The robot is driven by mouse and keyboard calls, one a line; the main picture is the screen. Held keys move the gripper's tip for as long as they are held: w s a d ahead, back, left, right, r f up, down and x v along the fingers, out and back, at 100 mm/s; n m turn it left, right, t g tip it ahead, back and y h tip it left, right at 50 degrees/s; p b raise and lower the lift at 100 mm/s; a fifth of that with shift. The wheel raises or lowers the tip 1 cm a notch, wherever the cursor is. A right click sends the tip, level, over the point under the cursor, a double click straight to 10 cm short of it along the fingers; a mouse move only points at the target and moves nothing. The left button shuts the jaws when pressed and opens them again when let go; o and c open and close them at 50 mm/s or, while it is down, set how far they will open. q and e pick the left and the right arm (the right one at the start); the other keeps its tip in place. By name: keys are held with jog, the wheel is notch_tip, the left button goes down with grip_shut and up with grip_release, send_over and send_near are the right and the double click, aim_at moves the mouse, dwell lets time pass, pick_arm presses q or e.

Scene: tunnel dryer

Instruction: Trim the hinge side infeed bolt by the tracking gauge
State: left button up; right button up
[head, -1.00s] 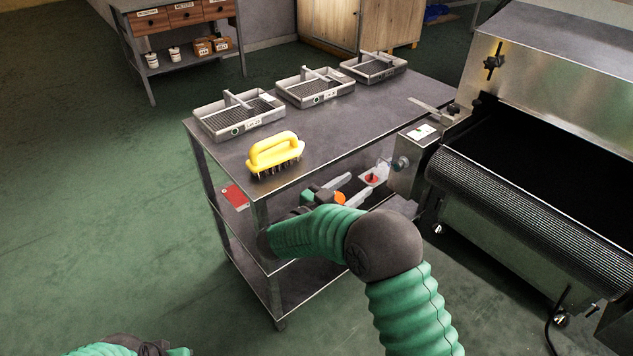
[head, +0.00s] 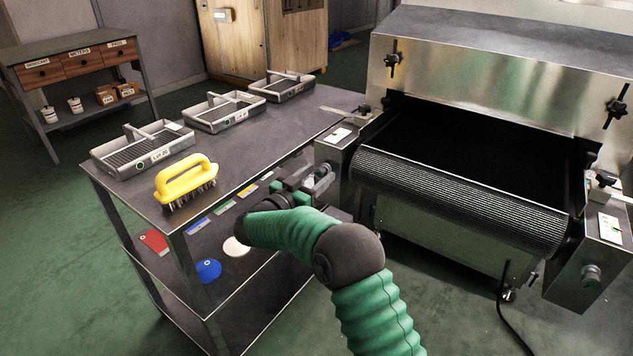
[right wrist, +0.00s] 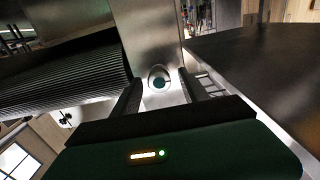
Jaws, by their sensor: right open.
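The tunnel dryer's infeed has a dark ribbed belt roller (head: 455,195). A steel block at its left end carries a round bolt head (head: 322,172) and a white gauge plate (head: 341,135). A matching bolt (head: 591,275) and gauge plate (head: 610,228) sit at the right end. I cannot tell which end is the hinge side, and the gauge markings are too small to read. My right gripper (head: 308,183) is open at the left bolt. In the right wrist view the bolt head (right wrist: 159,82) shows between the open fingers (right wrist: 161,92); contact cannot be told. My left gripper is out of view.
A steel table (head: 262,150) stands close left of the dryer. It bears a yellow brush (head: 186,180) and three mesh trays, one of them nearest (head: 143,148). Coloured tags, including a blue disc (head: 207,270), lie on its lower shelf. A black cable (head: 510,325) hangs at the dryer's front.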

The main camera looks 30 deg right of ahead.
jog(key=shift+d, duration=0.1)
grip_shut()
dwell(0.3)
jog(key=shift+r, duration=0.1)
jog(key=shift+m+p, duration=1.05)
jog(key=shift+m, duration=0.15)
jog(key=m+p, duration=0.1)
jog(key=m, duration=0.1)
jog(key=shift+m, duration=0.3)
jog(key=m, duration=0.2)
jog(key=shift+s+m, duration=0.1)
jog(key=shift+m, duration=0.3)
jog(key=shift+f+m, duration=0.15)
jog(key=shift+m, duration=0.7)
jog(key=shift+f+m, duration=0.15)
jog(key=shift+m, duration=0.7)
